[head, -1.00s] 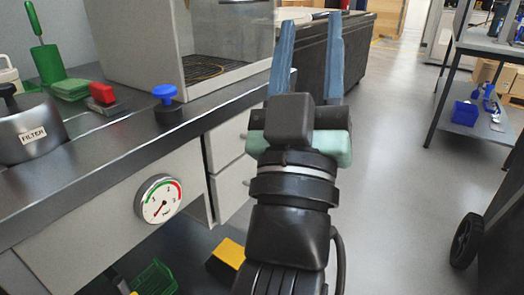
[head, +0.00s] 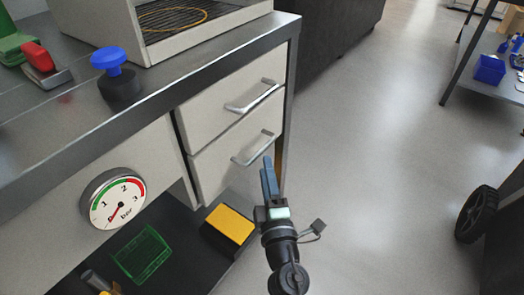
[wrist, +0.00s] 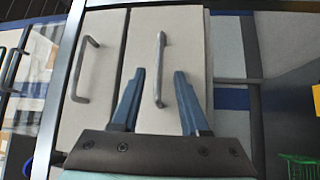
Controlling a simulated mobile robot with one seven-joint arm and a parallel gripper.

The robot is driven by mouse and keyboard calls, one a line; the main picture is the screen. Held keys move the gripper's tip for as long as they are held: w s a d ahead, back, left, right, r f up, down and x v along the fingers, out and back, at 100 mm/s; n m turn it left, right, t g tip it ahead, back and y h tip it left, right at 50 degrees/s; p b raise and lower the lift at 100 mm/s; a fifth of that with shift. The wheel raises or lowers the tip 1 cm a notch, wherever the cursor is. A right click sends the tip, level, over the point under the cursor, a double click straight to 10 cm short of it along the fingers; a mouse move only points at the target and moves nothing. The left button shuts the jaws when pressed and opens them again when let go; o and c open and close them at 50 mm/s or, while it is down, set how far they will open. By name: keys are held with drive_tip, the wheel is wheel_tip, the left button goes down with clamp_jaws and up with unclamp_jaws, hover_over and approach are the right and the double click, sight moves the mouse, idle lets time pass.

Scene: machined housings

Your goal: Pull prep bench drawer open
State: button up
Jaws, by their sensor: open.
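The prep bench (head: 150,105) stands at left in the head view. Its white upper drawer (head: 205,112) and lower drawer (head: 212,172) look shut, each with a metal bar handle. My gripper (head: 267,161) is open and empty in front of the lower drawer, its fingertips near the right end of the lower handle (head: 252,149). In the wrist view, my gripper (wrist: 159,74) has one finger on each side of the lower handle (wrist: 161,45), which is not gripped. The upper handle (wrist: 84,70) lies left of the fingers there. I cannot tell how far the fingertips are from the drawer front.
A pressure gauge (head: 113,199) is on the bench front. A blue-topped knob (head: 113,70) sits on the bench top. A yellow-topped box (head: 230,224) and a green crate (head: 143,254) are on the lower shelf. Grey floor (head: 370,150) is clear to the right. A black wheel (head: 477,214) shows at far right.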

sight(262, 148)
drive_tip(key=w, duration=0.2)
drive_tip(key=w+b, duration=0.1)
drive_tip(key=w, duration=0.1)
drive_tip(key=w+a+r, duration=0.1)
drive_tip(key=w, duration=0.1)
drive_tip(key=shift+w+b, duration=0.3)
drive_tip(key=shift+w, duration=0.1)
drive_tip(key=shift+c, duration=0.2)
clamp_jaws()
drive_tip(key=shift+f, duration=0.1)
idle(0.8)
